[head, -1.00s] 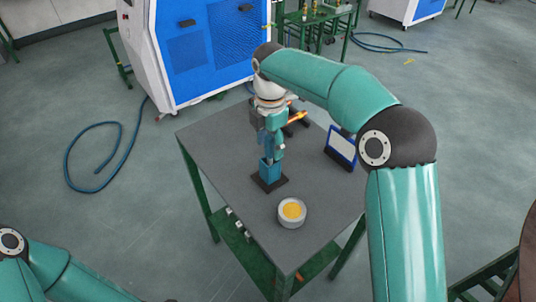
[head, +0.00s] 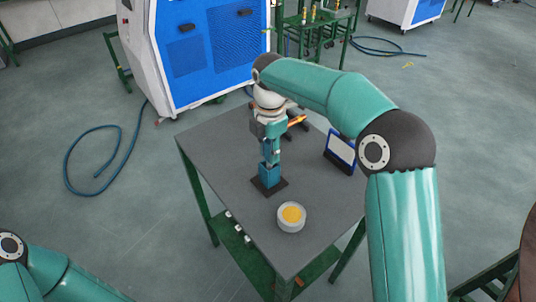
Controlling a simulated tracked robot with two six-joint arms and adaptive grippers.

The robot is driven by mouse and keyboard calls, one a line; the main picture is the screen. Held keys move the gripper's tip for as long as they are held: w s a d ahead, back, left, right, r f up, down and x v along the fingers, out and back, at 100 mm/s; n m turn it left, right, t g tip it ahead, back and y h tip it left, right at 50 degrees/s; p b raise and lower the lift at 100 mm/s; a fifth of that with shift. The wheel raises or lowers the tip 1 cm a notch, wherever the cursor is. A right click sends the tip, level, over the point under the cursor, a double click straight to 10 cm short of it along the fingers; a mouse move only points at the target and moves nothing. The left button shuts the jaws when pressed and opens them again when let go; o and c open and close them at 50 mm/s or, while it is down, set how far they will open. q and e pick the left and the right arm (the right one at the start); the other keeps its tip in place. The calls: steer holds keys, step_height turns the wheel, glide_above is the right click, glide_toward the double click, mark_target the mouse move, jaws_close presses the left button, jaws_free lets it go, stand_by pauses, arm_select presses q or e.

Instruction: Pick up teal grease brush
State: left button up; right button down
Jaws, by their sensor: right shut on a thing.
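My right gripper (head: 274,156) points down over the grey-topped table and is shut on the teal grease brush. The little that shows of the brush is hard to tell apart from my teal fingers. Right below the fingertips is a teal upright block (head: 269,176) on a dark square base (head: 270,187) that rests on the table. I cannot tell whether this block is part of the brush or a holder around it. My left gripper is out of view; only part of my left arm shows at the lower left.
A round pale tin with yellow contents (head: 291,216) stands in front of the dark base on the table (head: 225,160). A tablet-like panel (head: 341,150) stands at the right edge. An orange-tipped item (head: 297,120) lies behind my gripper. The table's left part is clear.

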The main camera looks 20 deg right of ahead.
steer(key=shift+r, duration=0.1)
steer(key=shift+r, duration=0.6)
step_height(320, 180, up, 9)
steer(key=shift+p, duration=0.9)
step_height(320, 180, up, 10)
steer(key=p, duration=0.4)
steer(key=shift+f+p, duration=0.2)
steer(key=shift+p, duration=0.15)
steer(key=shift+f, duration=0.15)
stand_by(0.4)
